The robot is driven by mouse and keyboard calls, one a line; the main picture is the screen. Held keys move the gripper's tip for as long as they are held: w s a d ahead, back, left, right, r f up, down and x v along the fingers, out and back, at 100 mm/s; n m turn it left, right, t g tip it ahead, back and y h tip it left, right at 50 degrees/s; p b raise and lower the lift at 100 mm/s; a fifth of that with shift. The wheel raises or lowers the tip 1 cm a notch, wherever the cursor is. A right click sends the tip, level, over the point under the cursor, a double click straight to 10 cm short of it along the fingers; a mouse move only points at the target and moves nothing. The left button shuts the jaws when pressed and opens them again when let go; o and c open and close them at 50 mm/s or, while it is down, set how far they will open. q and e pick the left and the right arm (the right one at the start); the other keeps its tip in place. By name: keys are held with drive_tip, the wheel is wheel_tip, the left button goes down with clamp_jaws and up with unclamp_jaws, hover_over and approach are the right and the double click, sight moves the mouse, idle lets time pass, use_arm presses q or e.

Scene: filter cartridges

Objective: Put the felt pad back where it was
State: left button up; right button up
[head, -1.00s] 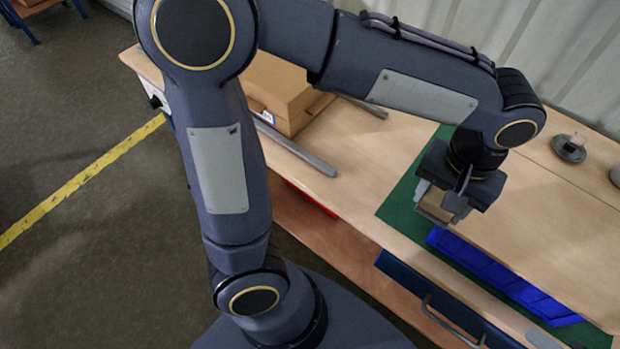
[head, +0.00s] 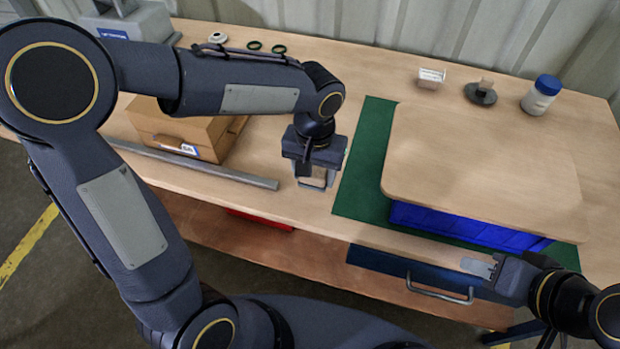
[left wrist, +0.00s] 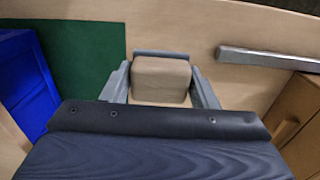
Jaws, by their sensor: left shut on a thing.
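My left gripper (head: 314,181) is shut on a beige, soft-edged block, which I take to be the felt pad (left wrist: 161,79). In the left wrist view the pad sits between the two grey fingers. In the head view the gripper is over bare table, just left of the green mat (head: 362,150); its height above the table is hard to tell. My right gripper (head: 480,267) is at the lower right, near the table's front edge; whether its fingers are apart is unclear.
A wooden board (head: 480,165) covers most of a blue bin (head: 450,223) on the mat. A cardboard box (head: 185,128) and a metal bar (head: 200,166) lie left. A white jar with a blue lid (head: 541,95), a dark round piece (head: 480,94) and a small pale box (head: 431,78) stand behind.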

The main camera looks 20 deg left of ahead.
sight(310, 181)
use_arm(q)
drive_tip(key=shift+w+a+f, duration=0.3)
drive_tip(key=shift+w+f, duration=0.05)
drive_tip(key=shift+f, duration=0.2)
drive_tip(key=shift+w+a+f, duration=0.1)
drive_tip(key=shift+w+f, duration=0.05)
drive_tip(key=shift+f, duration=0.8)
drive_tip(key=shift+w+a+f, duration=0.1)
drive_tip(key=shift+f, duration=0.85)
drive_tip(key=shift+f+b, duration=0.15)
drive_tip(key=shift+b, duration=0.25)
drive_tip(key=o, duration=1.1)
